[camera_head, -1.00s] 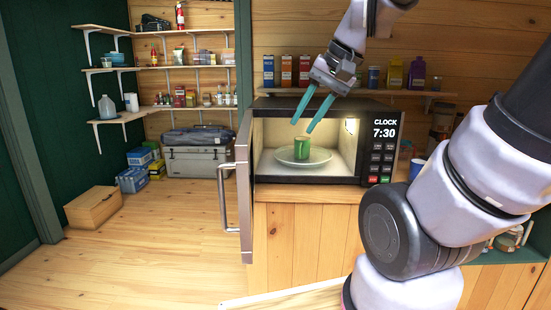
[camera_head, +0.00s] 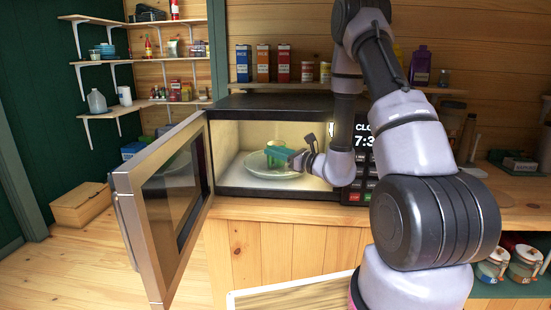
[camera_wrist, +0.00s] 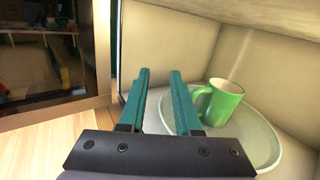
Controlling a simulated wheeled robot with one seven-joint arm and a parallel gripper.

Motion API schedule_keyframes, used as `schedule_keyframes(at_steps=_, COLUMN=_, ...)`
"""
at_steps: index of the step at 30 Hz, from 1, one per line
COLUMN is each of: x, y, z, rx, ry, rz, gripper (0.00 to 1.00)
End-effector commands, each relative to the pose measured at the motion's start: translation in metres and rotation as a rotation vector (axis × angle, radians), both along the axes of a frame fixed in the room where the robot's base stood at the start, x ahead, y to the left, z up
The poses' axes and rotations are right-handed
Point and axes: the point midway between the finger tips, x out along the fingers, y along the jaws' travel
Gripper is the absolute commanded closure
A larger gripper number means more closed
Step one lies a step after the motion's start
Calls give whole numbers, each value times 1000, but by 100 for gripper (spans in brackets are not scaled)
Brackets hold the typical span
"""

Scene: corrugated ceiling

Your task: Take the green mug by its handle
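The green mug (camera_wrist: 222,101) stands upright on a pale plate (camera_wrist: 268,160) inside the open microwave (camera_head: 275,103). In the wrist view its handle (camera_wrist: 200,100) is on the left side, facing my fingers. My gripper (camera_wrist: 160,75) is open and empty, with its two teal fingers apart. The mug is to the right of both fingers in the wrist view, and the right finger is close to the handle. I cannot tell whether they touch. In the head view my gripper (camera_head: 283,153) is at the microwave opening, and its fingers partly hide the mug (camera_head: 276,151).
The microwave door (camera_head: 165,205) stands open to the left. The cavity's walls and ceiling are close around my gripper. A wooden counter (camera_head: 290,210) runs under the microwave. A shelf above holds several cartons (camera_head: 263,63).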

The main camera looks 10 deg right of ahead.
Motion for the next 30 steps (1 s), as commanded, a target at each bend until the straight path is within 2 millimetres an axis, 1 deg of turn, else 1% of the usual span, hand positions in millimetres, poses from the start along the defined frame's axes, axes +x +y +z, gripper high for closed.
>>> schedule_keyframes(at_steps=1, x=6, y=-13, z=-22, rx=16, ry=31, rz=-68, gripper=68)
schedule_keyframes(at_steps=3, x=11, y=-28, z=-42, rx=28, ry=52, rz=-148, gripper=68)
schedule_keyframes(at_steps=6, x=15, y=-43, z=-61, rx=34, ry=71, rz=-222, gripper=68)
schedule_keyframes(at_steps=8, x=19, y=-47, z=-66, rx=35, ry=75, rz=-245, gripper=68)
schedule_keyframes(at_steps=10, x=26, y=-46, z=-69, rx=35, ry=76, rz=-257, gripper=68)
schedule_keyframes(at_steps=15, x=51, y=-34, z=-69, rx=35, ry=75, rz=-257, gripper=68)
schedule_keyframes(at_steps=18, x=62, y=-29, z=-69, rx=35, ry=76, rz=-257, gripper=68)
schedule_keyframes(at_steps=23, x=71, y=-24, z=-68, rx=35, ry=76, rz=-257, gripper=68)
schedule_keyframes(at_steps=30, x=103, y=-10, z=-67, rx=35, ry=77, rz=-256, gripper=68)
